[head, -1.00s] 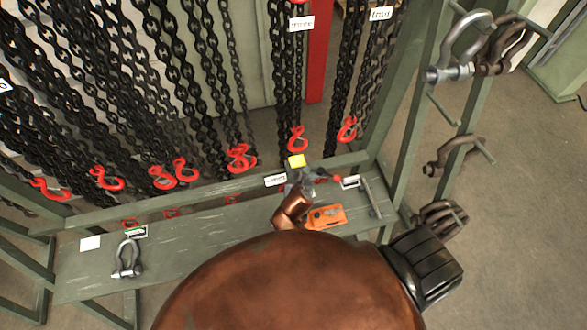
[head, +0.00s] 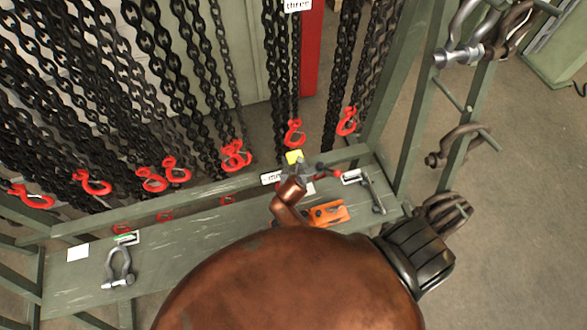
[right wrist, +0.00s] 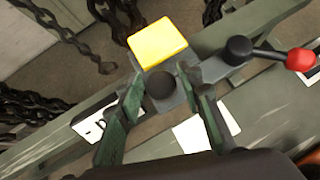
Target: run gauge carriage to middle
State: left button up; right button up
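The gauge carriage (right wrist: 185,82) is a grey block with a yellow top plate (right wrist: 158,43), a dark round knob (right wrist: 163,86) and a side lever ending in a red ball (right wrist: 300,60). It sits on the green rail, and in the head view its yellow plate (head: 294,157) shows near the rail's right part. My right gripper (right wrist: 163,95) is open. Its two green-padded fingers stand on either side of the dark knob, with visible gaps. In the head view my right wrist hides part of the carriage. My left gripper is not in view.
A white label (head: 272,178) is left of the carriage and another (head: 352,177) is right of it. An orange tool (head: 328,213) and a shackle (head: 118,268) lie on the green bench (head: 185,250). Chains with red hooks (head: 294,132) hang behind the rail. Shackles hang on the right post.

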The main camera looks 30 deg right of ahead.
jog(key=shift+w+d+f, duration=0.1)
jog(key=shift+w+f, duration=0.15)
jog(key=shift+f, duration=0.05)
jog(key=shift+c, duration=0.3)
grip_shut()
